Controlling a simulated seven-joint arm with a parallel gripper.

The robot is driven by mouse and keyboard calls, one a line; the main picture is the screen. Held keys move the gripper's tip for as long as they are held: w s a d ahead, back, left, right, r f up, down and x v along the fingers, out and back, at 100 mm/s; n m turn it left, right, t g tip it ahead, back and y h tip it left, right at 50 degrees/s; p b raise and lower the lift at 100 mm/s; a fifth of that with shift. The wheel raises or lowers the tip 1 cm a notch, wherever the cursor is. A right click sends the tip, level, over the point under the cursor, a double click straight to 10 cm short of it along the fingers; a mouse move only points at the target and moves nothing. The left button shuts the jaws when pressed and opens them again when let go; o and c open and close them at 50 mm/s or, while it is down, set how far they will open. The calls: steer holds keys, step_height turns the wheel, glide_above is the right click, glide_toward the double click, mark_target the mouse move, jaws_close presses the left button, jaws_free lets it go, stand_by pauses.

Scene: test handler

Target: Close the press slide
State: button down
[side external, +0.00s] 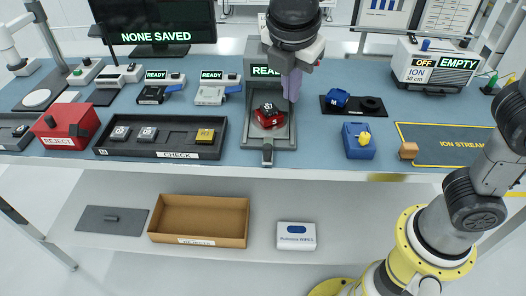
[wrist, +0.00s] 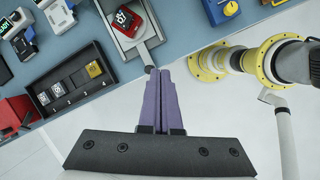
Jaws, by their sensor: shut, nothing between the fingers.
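The press slide (side external: 283,138) is a light grey tray drawn out from the grey press (side external: 254,47), which has a READY display. A red and black part (side external: 269,116) sits on the slide, and a dark handle (side external: 267,155) points toward the table's front edge. The wrist view shows the slide (wrist: 127,46), the red part (wrist: 125,20) and the handle knob (wrist: 149,69). My gripper (side external: 292,98) is shut and empty, over the slide's right side in the side view. In the wrist view its purple fingertips (wrist: 162,72) appear just beside the knob; contact cannot be told.
A dark CHECK tray (side external: 164,154) with several blocks lies left of the slide. A red REJECT box (side external: 66,124) is farther left. A blue box with a yellow knob (side external: 358,141) stands to the right. The table edge is just in front of the handle.

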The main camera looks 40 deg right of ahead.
steer(key=s+a+f+n, duration=0.1)
steer(key=a+f+n, duration=0.15)
steer(key=a, duration=0.35)
steer(key=a+f+n, duration=0.1)
steer(key=a+f, duration=0.3)
steer(key=a, duration=0.1)
steer(key=shift+h, duration=0.4)
steer(key=w+d+f, duration=0.1)
steer(key=d+f, duration=0.1)
steer(key=w+d+f, duration=0.1)
steer(key=d+f, duration=0.1)
steer(key=f, duration=0.1)
steer(key=w+d+f, duration=0.1)
steer(key=d+f, duration=0.1)
steer(key=f, duration=0.1)
steer(key=shift+w+d+f, duration=0.25)
steer(key=shift+d, duration=0.15)
